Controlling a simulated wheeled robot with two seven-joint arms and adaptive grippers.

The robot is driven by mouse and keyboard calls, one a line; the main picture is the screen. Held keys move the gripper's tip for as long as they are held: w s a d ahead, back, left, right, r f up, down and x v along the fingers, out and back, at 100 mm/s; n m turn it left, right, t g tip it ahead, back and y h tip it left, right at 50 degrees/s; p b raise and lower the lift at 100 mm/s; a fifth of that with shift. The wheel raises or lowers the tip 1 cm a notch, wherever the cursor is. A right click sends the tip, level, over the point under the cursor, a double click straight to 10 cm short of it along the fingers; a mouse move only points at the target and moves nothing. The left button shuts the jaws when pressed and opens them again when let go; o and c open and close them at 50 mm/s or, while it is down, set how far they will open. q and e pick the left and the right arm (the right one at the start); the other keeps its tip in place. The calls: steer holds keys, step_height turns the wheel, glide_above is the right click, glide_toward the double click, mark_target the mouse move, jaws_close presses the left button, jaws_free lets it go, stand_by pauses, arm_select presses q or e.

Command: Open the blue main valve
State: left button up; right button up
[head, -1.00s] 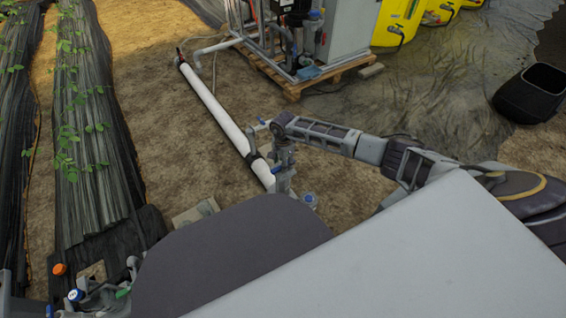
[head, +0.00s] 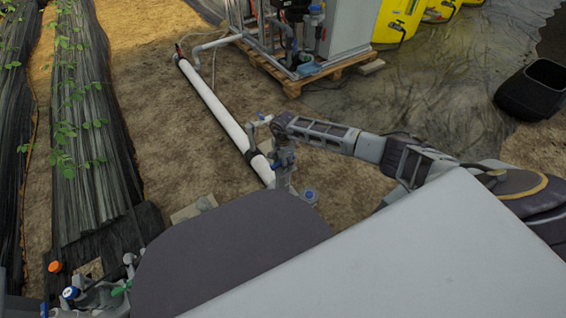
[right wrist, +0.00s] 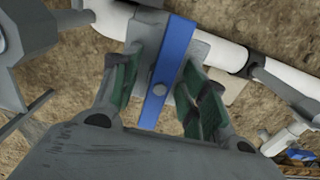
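The blue valve lever (right wrist: 168,70) runs lengthwise between the two green-padded fingers of my right gripper (right wrist: 165,88) in the right wrist view. The fingers stand apart on either side of it, with gaps visible, so the gripper is open around the lever. In the head view my right gripper (head: 284,168) points down over the valve by the white pipe, and hides most of it. Grey parts with a green pad at the lower left look like my left gripper (head: 118,288); its fingers are not clear.
Yellow tanks (head: 398,22) stand behind. A black bin (head: 530,92) is at the right. Plastic-covered plant rows (head: 85,130) lie at the left.

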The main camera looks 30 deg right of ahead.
steer(key=c, duration=0.7)
jaws_close()
steer(key=shift+n+b, duration=1.15)
steer(key=shift+n, duration=1.35)
steer(key=n, duration=0.3)
steer(key=shift+n, duration=4)
steer(key=shift+c, duration=0.4)
jaws_free()
steer(key=shift+n, duration=1.7)
